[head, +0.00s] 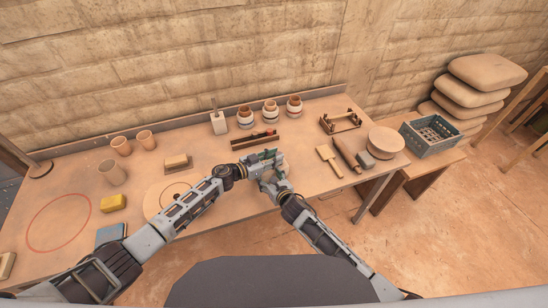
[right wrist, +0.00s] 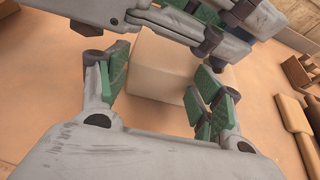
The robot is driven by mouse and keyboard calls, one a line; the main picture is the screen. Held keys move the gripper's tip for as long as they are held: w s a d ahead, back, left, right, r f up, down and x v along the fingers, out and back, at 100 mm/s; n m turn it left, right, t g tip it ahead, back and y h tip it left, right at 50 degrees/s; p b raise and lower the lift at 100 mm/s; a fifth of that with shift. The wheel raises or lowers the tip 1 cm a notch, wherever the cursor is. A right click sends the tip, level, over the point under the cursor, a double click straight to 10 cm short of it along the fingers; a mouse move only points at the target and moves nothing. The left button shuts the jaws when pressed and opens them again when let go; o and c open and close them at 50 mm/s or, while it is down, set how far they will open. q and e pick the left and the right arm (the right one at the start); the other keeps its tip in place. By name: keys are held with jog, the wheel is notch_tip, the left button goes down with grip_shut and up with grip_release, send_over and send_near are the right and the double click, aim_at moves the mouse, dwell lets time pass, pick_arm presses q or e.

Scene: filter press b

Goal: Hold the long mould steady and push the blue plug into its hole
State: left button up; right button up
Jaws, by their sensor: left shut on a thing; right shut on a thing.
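A pale, square-edged block (right wrist: 165,70), which I take for the long mould, shows in the right wrist view between the green-padded fingers of my right gripper (right wrist: 165,88). My right gripper is shut on it near the table's front edge; in the head view the right gripper (head: 275,181) hides most of it. My left gripper (head: 268,157) is just behind and above the right one and reaches across the top of the right wrist view (right wrist: 190,14). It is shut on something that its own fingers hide. I cannot make out the blue plug or the hole.
A dark rack (head: 255,140) with small coloured pieces lies behind my grippers. Several jars (head: 270,112) stand at the back. A wooden paddle (head: 329,158) and dark-ended tool (head: 347,154) lie to the right. Cups (head: 121,145) and a yellow sponge (head: 113,203) are left.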

pick_arm(q)
jog(key=shift+f, duration=0.8)
dwell(0.4)
jog(key=o, duration=0.9)
jog(key=shift+f, duration=0.15)
jog(key=shift+o, duration=0.4)
jog(key=shift+s, duration=0.15)
jog(key=shift+s+f, duration=0.1)
jog(key=shift+f, duration=0.05)
jog(key=shift+d, duration=0.1)
jog(key=shift+r, duration=0.9)
jog(key=shift+r, duration=0.1)
